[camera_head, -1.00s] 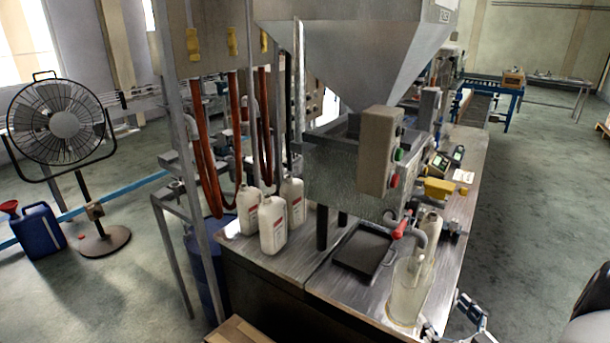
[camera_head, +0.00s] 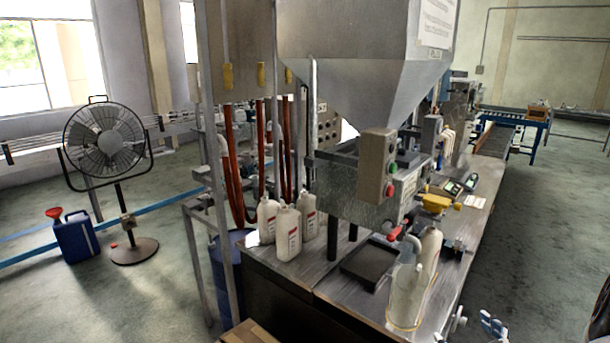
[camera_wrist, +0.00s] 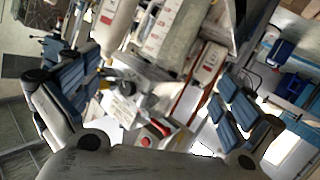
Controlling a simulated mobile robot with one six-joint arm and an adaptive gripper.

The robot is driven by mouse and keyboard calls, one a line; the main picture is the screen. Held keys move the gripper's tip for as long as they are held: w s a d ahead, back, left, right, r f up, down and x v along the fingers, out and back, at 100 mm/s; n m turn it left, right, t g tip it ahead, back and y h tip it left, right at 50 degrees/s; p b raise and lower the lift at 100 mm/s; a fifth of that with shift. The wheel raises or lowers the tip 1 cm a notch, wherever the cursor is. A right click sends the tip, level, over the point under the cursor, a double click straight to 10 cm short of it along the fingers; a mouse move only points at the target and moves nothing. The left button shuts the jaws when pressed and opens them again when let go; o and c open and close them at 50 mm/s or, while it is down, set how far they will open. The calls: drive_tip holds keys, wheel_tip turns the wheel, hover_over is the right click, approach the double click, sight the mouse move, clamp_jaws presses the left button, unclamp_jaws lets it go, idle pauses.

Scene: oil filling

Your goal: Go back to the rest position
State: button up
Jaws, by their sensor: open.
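My gripper shows in the wrist view (camera_wrist: 152,100) with its two blue-padded fingers spread wide and nothing held between them. In the head view only small parts of it show at the bottom right edge, beside the bench's right side. The filling machine (camera_head: 340,190), with its big grey hopper (camera_head: 350,60), stands on the metal bench (camera_head: 345,300). A clear jug (camera_head: 405,300) stands at the bench's near right corner, and a white bottle (camera_head: 431,250) stands just behind it. My gripper is apart from both.
Several white bottles (camera_head: 288,235) stand at the bench's left. A black tray (camera_head: 368,265) lies under the machine. A fan (camera_head: 105,140), a blue can (camera_head: 76,238) and a blue drum (camera_head: 228,280) stand to the left. The floor right of the bench (camera_head: 550,220) is clear.

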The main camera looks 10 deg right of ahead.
drive_tip(key=w+a+r+g+h, duration=0.3)
drive_tip(key=w+r, duration=0.2)
drive_tip(key=r, duration=0.5)
drive_tip(key=s+a+r+m+g+h, duration=0.1)
drive_tip(key=s+a+r, duration=0.1)
drive_tip(key=a+r, duration=0.2)
drive_tip(key=s+a+r+m+g, duration=0.1)
drive_tip(key=s+a+r, duration=0.1)
drive_tip(key=a+r, duration=0.15)
drive_tip(key=s+a+g+y, duration=0.4)
drive_tip(key=s+a+g, duration=0.1)
drive_tip(key=s+a, duration=1.7)
drive_tip(key=shift+s+a+f+m, duration=0.2)
drive_tip(key=shift+s+f+m, duration=0.1)
drive_tip(key=shift+s, duration=0.1)
